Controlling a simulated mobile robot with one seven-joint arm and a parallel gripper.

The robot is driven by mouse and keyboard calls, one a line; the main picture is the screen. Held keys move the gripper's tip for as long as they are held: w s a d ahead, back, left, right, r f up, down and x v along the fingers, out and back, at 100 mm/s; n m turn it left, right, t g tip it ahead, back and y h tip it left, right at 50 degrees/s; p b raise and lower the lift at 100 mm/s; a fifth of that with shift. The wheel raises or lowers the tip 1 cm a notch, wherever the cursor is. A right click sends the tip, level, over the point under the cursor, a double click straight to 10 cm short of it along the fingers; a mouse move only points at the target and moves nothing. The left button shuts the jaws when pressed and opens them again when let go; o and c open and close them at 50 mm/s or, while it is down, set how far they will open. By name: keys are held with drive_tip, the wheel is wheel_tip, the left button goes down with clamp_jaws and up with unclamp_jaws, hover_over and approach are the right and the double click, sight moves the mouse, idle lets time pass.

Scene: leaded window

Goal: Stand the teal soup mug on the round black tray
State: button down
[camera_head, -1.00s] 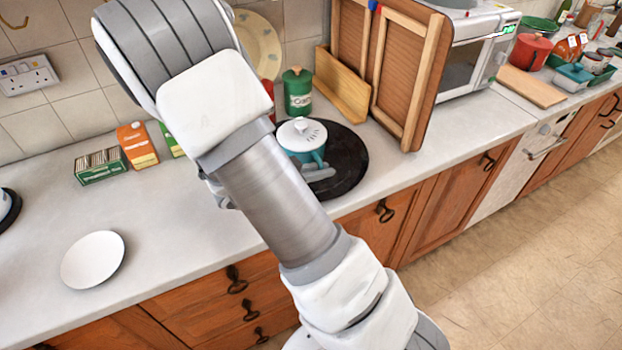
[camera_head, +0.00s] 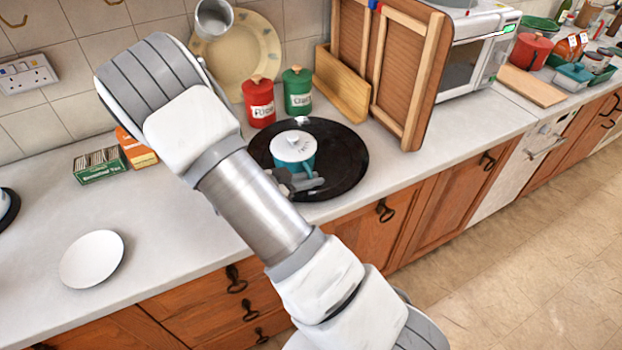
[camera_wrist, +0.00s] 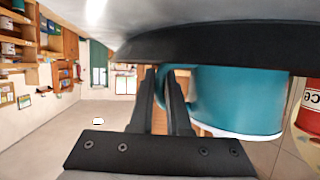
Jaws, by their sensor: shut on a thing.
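The teal soup mug (camera_head: 303,168), with a white top, is upright over the round black tray (camera_head: 345,165) in the head view. In the wrist view, which is upside down, the mug (camera_wrist: 232,100) has its base against or very near the tray's dark edge (camera_wrist: 215,42); I cannot tell whether it touches. My gripper (camera_head: 300,184) is on the near side of the mug, low over the tray. In the wrist view my gripper (camera_wrist: 166,88) is shut on the mug's handle, whose teal loop shows between and beside the fingers.
A red canister (camera_head: 259,102) and a green canister (camera_head: 297,91) stand behind the tray. A wooden rack (camera_head: 405,70) stands to its right. A white plate (camera_head: 92,258) and a tea box (camera_head: 100,165) are at left, with clear worktop between the plate and tray.

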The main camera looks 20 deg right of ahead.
drive_tip(key=shift+f, duration=0.1)
drive_tip(key=c, duration=0.9)
unclamp_jaws()
